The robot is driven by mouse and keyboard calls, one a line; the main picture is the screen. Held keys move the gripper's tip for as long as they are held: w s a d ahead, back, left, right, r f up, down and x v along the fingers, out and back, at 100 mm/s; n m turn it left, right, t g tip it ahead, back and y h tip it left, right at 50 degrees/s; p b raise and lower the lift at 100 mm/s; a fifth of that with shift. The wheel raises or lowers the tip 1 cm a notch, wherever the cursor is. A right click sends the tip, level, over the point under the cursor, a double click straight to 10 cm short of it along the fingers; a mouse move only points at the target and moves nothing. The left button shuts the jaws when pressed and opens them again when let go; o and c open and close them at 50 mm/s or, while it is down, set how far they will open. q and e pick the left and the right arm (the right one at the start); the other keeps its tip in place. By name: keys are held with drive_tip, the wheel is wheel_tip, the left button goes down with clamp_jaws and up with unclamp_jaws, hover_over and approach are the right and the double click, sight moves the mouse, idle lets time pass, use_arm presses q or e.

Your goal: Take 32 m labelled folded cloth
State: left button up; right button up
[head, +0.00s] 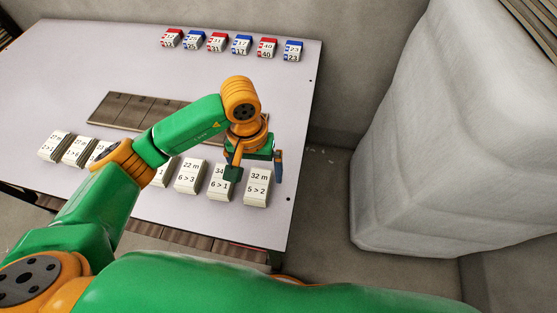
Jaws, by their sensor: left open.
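The cloth labelled "32 m, 5 > 2" (257,192) is a white folded stack at the right end of the front row on the table. My left gripper (255,174) is open and points down just at the far side of this stack, with one finger near its left back corner and the other near its right back corner. Whether the fingers touch the cloth, I cannot tell. The cloth labelled "34, 6 > 1" (219,187) lies just left of it, partly behind the left finger. My right gripper is out of view.
More labelled white stacks continue left, such as "22 m" (190,178), some hidden by my left arm. A brown slatted board (115,108) lies mid-table. Several red and blue numbered blocks (217,42) line the back. A large pale padded block (445,130) stands right of the table.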

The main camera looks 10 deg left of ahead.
sight(258, 184)
use_arm(q)
drive_tip(key=shift+w+a+m+y, duration=0.3)
drive_tip(key=shift+w+a, duration=0.05)
drive_tip(key=shift+w, duration=0.1)
drive_tip(key=shift+s+f, duration=0.15)
drive_tip(key=shift+f, duration=0.2)
drive_tip(key=f, duration=0.1)
drive_tip(key=f+p, duration=0.1)
drive_tip(key=f, duration=0.3)
drive_tip(key=shift+s+d+f+p, duration=0.15)
drive_tip(key=shift+s+f+p, duration=0.1)
drive_tip(key=shift+p, duration=0.05)
drive_tip(key=shift+w+f, duration=0.1)
drive_tip(key=shift+f, duration=0.05)
drive_tip(key=c, duration=1.4)
